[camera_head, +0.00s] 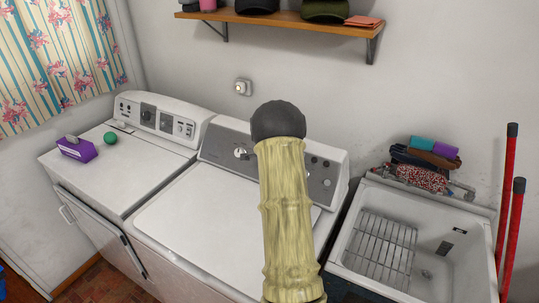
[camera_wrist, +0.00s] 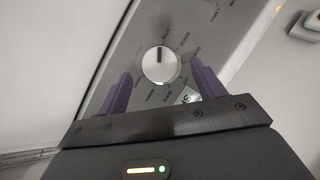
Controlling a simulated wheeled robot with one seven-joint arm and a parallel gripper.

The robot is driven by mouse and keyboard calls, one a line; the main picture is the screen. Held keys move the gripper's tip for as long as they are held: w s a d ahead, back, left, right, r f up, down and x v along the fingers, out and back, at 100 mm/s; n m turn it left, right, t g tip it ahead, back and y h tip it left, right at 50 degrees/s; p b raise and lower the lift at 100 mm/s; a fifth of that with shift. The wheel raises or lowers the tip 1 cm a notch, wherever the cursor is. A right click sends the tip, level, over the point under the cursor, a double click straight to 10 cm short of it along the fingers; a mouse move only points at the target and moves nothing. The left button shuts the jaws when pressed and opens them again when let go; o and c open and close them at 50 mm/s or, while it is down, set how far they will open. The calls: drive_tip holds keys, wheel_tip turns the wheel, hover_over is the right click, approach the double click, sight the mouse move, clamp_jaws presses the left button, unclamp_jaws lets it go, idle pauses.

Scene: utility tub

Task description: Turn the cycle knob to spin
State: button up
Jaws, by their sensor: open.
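The cycle knob (camera_wrist: 160,64) is a round silver dial on the grey control panel (camera_wrist: 128,48) of the middle machine. A dark mark on it points to the top of the wrist picture. Small labels ring it, too blurred to read surely. My gripper (camera_wrist: 160,70) is open, with one purple finger on each side of the knob in the picture. I cannot tell whether the fingers touch it. In the head view a pale knob (camera_head: 240,152) shows on the panel, just left of my arm. My gripper is hidden there.
A second white machine (camera_head: 120,170) stands at the left, with a purple box (camera_head: 77,149) and a green ball (camera_head: 110,138) on it. A utility sink (camera_head: 350,240) stands at the right. A shelf (camera_head: 280,20) and an outlet (camera_head: 242,87) are on the wall above.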

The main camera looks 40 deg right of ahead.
drive_tip(key=b+v, duration=0.2)
drive_tip(key=v, duration=1.2)
drive_tip(key=s+a+f+n+g+y, duration=0.1)
drive_tip(key=s+a+n, duration=0.35)
drive_tip(key=a, duration=0.45)
drive_tip(key=s+a+f+n+g+y, duration=0.1)
drive_tip(key=s+a+f+n+y, duration=0.15)
drive_tip(key=a+n, duration=0.45)
drive_tip(key=s+a+f+n+y, duration=0.1)
drive_tip(key=s+a+n, duration=0.25)
drive_tip(key=a, duration=0.65)
drive_tip(key=s+a+f+n+g, duration=0.1)
drive_tip(key=s+a+n+g, duration=0.1)
drive_tip(key=s+a+n, duration=0.3)
drive_tip(key=s+a, duration=0.1)
drive_tip(key=s, duration=0.3)
drive_tip(key=shift+s+a+f+n, duration=0.2)
drive_tip(key=shift+a+f+n, duration=0.15)
drive_tip(key=shift+a+n, duration=0.05)
drive_tip(key=shift+w+d, duration=0.1)
